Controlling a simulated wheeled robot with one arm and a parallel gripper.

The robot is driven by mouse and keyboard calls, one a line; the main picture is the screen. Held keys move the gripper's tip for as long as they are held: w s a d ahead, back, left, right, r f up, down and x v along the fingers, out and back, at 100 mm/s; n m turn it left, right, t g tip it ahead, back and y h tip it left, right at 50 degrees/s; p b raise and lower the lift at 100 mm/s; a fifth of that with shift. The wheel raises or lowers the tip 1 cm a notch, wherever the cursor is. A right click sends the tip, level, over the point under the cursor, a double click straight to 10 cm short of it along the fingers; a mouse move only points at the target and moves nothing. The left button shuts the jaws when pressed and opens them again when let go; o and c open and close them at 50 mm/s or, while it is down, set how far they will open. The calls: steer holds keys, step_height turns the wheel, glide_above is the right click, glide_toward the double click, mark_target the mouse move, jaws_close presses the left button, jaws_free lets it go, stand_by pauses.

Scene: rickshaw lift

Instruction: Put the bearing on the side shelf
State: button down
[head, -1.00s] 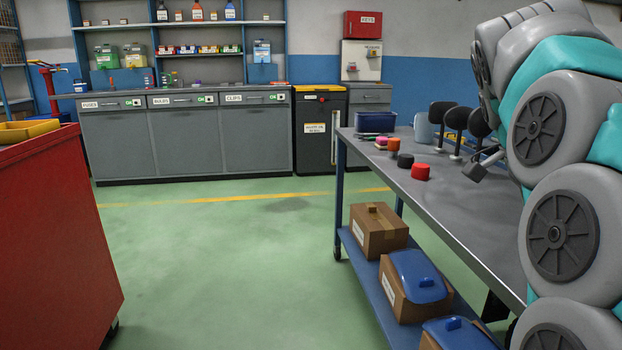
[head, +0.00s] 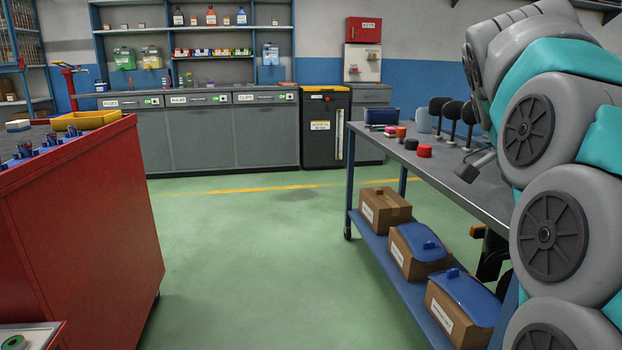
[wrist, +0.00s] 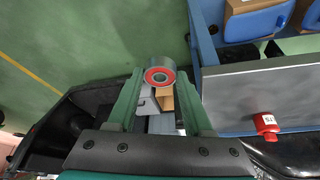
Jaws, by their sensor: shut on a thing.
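My gripper and the bearing are not visible in the head view, where my arm fills the right side. A blue-framed shelf unit (head: 43,70) stands at the far left; I cannot tell whether it is the side shelf.
A grey workbench (head: 455,178) on the right carries pots and black discs; cartons (head: 384,209) sit on its blue lower shelf (head: 405,283). A red cabinet (head: 90,220) stands at left. Green floor (head: 270,260) between them is clear. Grey cabinets (head: 200,138) line the back wall.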

steer(key=shift+s+a+f, duration=0.1)
steer(key=shift+a+f, duration=0.1)
steer(key=w+a+f+n+t, duration=0.1)
steer(key=w+a+f+n, duration=0.1)
steer(key=w+f+n, duration=0.4)
steer(key=w+a+f+n+t+y, duration=0.1)
steer(key=w+a+f+n+t, duration=0.1)
steer(key=w+f, duration=0.4)
steer(key=w+a+f+n+t, duration=0.1)
steer(key=w+a+f+n, duration=0.25)
steer(key=f, duration=0.45)
steer(key=w+a+f+n+t+y, duration=0.1)
steer(key=w+a+f+n+y, duration=0.1)
steer(key=a+f+n, duration=0.7)
steer(key=a+f+y, duration=0.1)
steer(key=a+f, duration=0.6)
steer(key=f, duration=0.1)
steer(key=shift+a+t, duration=0.4)
steer(key=shift+w+d+f+n, duration=0.1)
steer(key=shift+w+n, duration=0.05)
steer(key=shift+n, duration=0.1)
